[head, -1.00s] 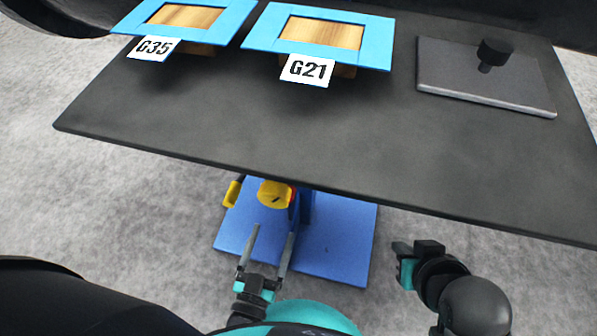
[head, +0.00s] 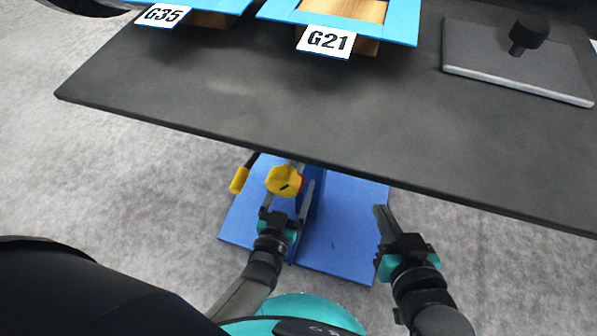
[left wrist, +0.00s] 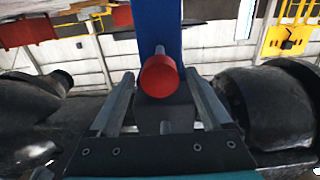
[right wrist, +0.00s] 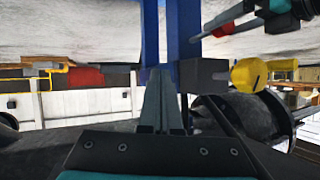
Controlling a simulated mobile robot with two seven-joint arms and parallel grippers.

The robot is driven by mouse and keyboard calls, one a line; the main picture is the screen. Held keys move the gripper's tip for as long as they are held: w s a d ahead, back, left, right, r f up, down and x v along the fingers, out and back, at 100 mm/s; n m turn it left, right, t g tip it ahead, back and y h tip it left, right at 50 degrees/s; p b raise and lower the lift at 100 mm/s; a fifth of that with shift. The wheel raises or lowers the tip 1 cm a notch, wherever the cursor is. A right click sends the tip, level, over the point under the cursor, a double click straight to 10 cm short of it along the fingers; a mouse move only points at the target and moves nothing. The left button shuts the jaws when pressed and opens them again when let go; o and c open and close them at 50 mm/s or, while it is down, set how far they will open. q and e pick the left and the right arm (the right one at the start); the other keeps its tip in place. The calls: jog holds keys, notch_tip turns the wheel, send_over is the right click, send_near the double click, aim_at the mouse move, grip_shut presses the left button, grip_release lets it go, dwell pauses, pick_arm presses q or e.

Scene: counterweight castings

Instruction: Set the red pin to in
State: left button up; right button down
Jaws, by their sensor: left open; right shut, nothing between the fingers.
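The red pin (left wrist: 160,76) shows in the left wrist view as a round red knob on a thin shaft in front of a blue post (left wrist: 160,25). My left gripper (left wrist: 160,88) is open, with one finger on each side of the knob and gaps visible. In the head view my left gripper (head: 288,196) is under the table edge, beside a yellow knob (head: 284,181) that largely hides the red pin. The right wrist view shows the red pin (right wrist: 278,25) near the left gripper. My right gripper (head: 380,210) is shut and empty, to the right of the post.
The dark table (head: 240,100) overhangs the blue stand base (head: 345,215). On it are blue frames labelled G35 (head: 165,14) and G21 (head: 327,40), and a grey plate (head: 510,65) with a black knob. A yellow handle (head: 239,180) is left of the stand.

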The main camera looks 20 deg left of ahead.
pick_arm(q)
jog(key=shift+w+b, duration=0.4)
jog(key=shift+w, duration=0.8)
jog(key=shift+w+b, duration=0.3)
jog(key=shift+w, duration=0.6)
pick_arm(e)
jog(key=shift+s+a+r+t+y, duration=0.15)
jog(key=shift+a+r+t+y, duration=0.6)
jog(key=shift+a+t, duration=0.45)
pick_arm(q)
jog(key=shift+d, duration=0.1)
pick_arm(e)
jog(key=shift+d, duration=0.1)
pick_arm(q)
grip_shut()
